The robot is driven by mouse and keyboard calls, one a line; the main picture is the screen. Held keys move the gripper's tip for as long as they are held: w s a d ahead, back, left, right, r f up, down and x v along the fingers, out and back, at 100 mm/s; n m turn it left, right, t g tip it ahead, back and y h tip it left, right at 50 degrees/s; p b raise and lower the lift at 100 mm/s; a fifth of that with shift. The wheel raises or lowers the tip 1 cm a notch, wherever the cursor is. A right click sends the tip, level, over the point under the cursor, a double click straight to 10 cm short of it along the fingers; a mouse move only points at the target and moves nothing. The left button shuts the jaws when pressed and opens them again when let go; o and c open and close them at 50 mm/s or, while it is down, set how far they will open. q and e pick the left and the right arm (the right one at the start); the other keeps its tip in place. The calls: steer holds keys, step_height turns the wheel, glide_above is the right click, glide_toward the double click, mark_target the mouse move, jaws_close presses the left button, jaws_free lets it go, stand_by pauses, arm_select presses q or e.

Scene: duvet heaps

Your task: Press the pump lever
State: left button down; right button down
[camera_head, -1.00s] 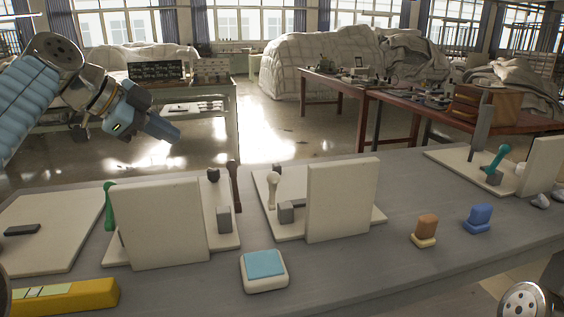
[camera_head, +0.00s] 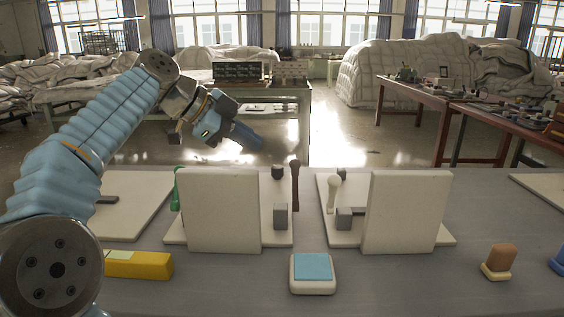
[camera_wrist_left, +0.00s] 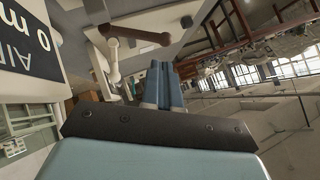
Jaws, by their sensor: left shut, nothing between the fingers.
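Several lever fixtures stand on the grey bench; I cannot tell which is the pump. A brown lever (camera_head: 295,185) and a green lever (camera_head: 177,188) stand by the left upright white panel (camera_head: 220,210). A white round-topped lever (camera_head: 333,193) stands left of the right panel (camera_head: 405,212). My left gripper (camera_head: 250,138) is shut and empty, raised beyond the left panel, apart from the levers. In the left wrist view its fingers (camera_wrist_left: 163,85) are together; the white lever (camera_wrist_left: 113,62) and brown lever (camera_wrist_left: 135,34) show beyond them. My right gripper is out of view.
A dark lettered sign (camera_wrist_left: 28,42) shows in the left wrist view. Other tables and duvet heaps (camera_head: 405,72) stand behind.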

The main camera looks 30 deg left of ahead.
mark_target(292, 165)
arm_select(q)
steer(key=x, duration=0.9)
steer(key=shift+f, duration=0.1)
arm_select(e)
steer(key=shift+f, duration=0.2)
